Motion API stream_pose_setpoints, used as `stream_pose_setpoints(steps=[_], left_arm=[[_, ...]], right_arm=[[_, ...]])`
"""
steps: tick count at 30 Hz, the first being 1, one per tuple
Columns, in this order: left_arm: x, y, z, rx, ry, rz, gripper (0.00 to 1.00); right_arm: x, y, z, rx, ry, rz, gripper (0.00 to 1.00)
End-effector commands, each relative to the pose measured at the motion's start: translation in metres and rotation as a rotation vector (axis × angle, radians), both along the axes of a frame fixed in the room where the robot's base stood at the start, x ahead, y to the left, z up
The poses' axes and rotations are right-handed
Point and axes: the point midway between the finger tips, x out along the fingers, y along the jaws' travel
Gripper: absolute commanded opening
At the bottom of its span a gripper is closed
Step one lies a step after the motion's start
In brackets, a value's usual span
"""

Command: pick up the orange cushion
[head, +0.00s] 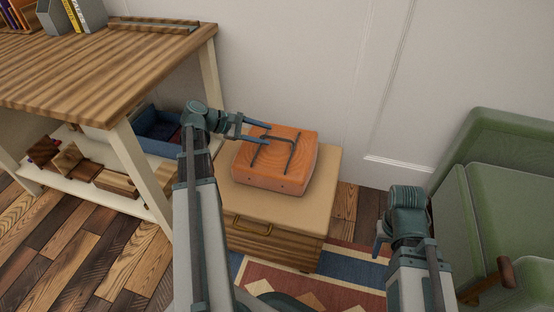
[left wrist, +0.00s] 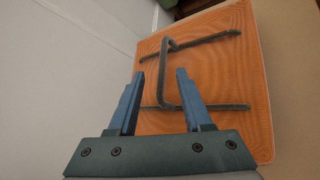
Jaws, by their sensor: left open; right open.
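The orange cushion (head: 294,179) lies on a low wooden cabinet and has dark grey bars in an H shape on top. It fills much of the left wrist view (left wrist: 220,70). My left gripper (head: 268,133) is open over the cushion's back left part. In the left wrist view, its blue fingertips (left wrist: 160,73) appear on either side of the middle bar. I cannot tell whether they touch the bar or the cushion. My right gripper (head: 380,242) is open, low at the right, well away from the cushion, with its fingers partly hidden.
The cabinet's tan top (head: 228,200) stands against the white wall (head: 300,60). A wooden table (head: 100,60) with a lower shelf holding a blue bin (head: 158,146) is at the left. A green armchair (head: 510,185) is at the right. A patterned rug (head: 350,268) lies in front.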

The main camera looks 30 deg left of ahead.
Motion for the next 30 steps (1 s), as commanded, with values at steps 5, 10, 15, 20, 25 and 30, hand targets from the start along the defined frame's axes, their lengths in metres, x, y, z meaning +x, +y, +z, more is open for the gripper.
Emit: stream_pose_setpoints(steps=[5, 10, 15, 20, 25, 30], left_arm=[[0.002, -0.002, -0.001, 0.001, 0.000, 0.001, 0.50], [0.005, -0.007, -0.007, 0.001, 0.000, -0.001, 0.50], [0.016, -0.021, -0.022, 0.001, 0.000, -0.003, 0.50], [0.029, -0.034, -0.031, 0.001, -0.001, -0.002, 0.50], [0.031, -0.035, -0.030, 0.001, 0.000, 0.000, 0.50], [0.031, -0.035, -0.030, 0.001, -0.001, -0.001, 0.32]], right_arm=[[0.000, 0.000, -0.001, 0.000, 0.000, -0.001, 0.50], [0.000, 0.000, -0.007, 0.000, 0.000, -0.002, 0.50], [0.000, 0.000, -0.022, 0.000, -0.001, -0.005, 0.50], [0.000, 0.000, -0.031, 0.000, -0.001, -0.008, 0.50], [0.000, 0.000, -0.030, 0.000, -0.001, -0.008, 0.50], [0.000, 0.000, -0.030, 0.000, -0.001, -0.008, 0.50]])
